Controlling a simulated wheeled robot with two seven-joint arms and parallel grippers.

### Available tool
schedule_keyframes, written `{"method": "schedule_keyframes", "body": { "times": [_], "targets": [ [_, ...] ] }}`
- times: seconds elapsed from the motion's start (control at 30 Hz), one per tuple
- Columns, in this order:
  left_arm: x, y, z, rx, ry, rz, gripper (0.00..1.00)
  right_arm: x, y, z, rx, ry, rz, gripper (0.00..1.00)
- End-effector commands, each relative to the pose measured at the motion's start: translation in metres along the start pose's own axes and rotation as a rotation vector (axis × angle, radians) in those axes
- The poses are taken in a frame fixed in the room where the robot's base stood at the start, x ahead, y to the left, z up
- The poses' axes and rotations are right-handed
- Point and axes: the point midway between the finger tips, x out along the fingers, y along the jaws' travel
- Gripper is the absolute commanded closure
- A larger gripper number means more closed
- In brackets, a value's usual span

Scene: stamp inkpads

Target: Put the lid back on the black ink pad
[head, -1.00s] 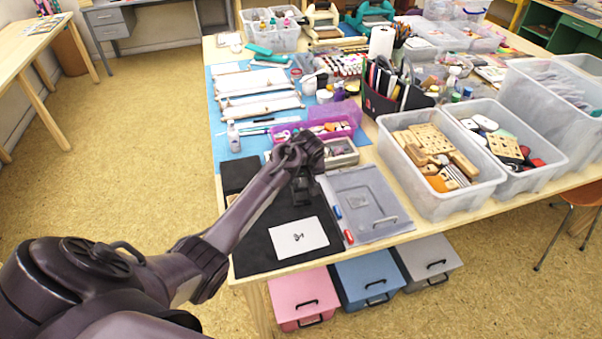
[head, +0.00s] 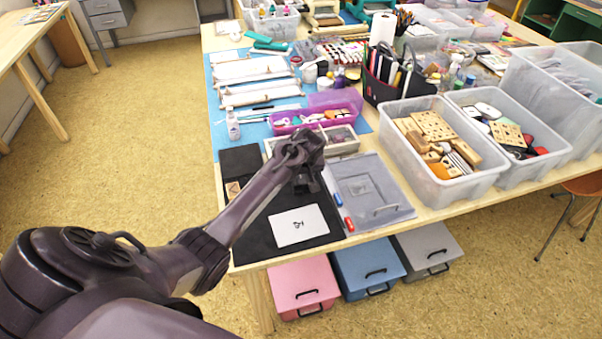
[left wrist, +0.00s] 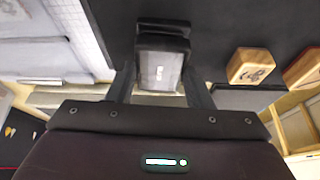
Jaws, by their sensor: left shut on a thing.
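My left gripper (head: 307,184) is over the far right part of the black mat (head: 262,236). In the left wrist view, its two fingers (left wrist: 161,88) are shut on a small dark box-like piece with pale marks, which looks like the black ink pad's lid (left wrist: 158,63). A black edge shows just beyond that piece; I cannot tell whether it is the pad itself or whether the two touch. In the head view, the arm and gripper hide most of this spot. My right gripper is not in view.
A white card (head: 298,226) lies on the mat's near part. Wooden stamp blocks (left wrist: 252,67) are beside the held piece in the wrist view. A grey folder-like tray (head: 366,190) with red and blue items lies right of the mat. Clear bins (head: 440,190) stand further right.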

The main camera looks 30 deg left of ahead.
Motion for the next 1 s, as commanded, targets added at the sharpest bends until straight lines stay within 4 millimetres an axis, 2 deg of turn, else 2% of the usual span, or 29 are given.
{"method": "schedule_keyframes", "body": {
  "times": [1.0],
  "targets": [
    [0.0003,0.0000,0.0001,0.000,0.000,0.000,0.75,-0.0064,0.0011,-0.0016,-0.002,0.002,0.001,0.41]
  ]
}}
